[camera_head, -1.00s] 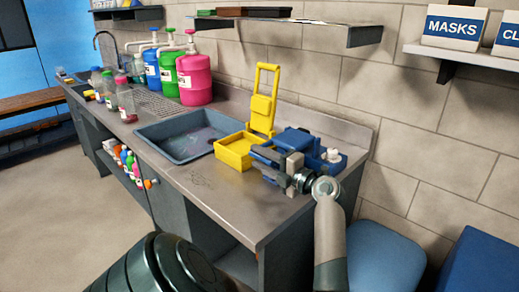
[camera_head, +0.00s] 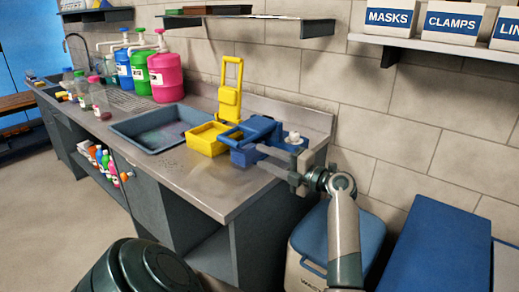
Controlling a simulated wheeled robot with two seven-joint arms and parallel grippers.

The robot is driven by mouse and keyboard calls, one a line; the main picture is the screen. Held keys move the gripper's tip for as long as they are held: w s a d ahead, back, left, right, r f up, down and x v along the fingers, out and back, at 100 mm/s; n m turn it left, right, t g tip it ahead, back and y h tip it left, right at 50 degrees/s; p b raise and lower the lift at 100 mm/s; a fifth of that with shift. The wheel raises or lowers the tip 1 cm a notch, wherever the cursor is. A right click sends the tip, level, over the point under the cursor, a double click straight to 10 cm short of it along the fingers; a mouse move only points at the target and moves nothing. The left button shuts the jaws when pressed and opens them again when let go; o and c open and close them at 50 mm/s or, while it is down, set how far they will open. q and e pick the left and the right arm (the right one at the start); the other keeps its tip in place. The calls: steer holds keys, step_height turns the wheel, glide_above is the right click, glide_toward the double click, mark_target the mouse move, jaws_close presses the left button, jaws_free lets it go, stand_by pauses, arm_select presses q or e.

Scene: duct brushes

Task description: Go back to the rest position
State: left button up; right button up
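No duct brush can be made out clearly.
A yellow bin with a tall upright part (camera_head: 208,140) stands beside a grey tray (camera_head: 152,120) on the steel counter (camera_head: 190,183). Pink, green and blue jugs (camera_head: 165,78) stand behind. A blue-lidded box (camera_head: 345,229) and a blue surface (camera_head: 435,245) are at right.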

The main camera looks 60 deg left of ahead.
arm_select(q)
steer(key=shift+w+d, duration=0.15)
steer(key=shift+d, duration=0.2)
arm_select(e)
steer(key=shift+s+d, duration=0.15)
steer(key=shift+s, duration=0.1)
steer(key=shift+w+r, duration=0.15)
steer(key=shift+w, duration=0.25)
steer(key=shift+w, duration=0.1)
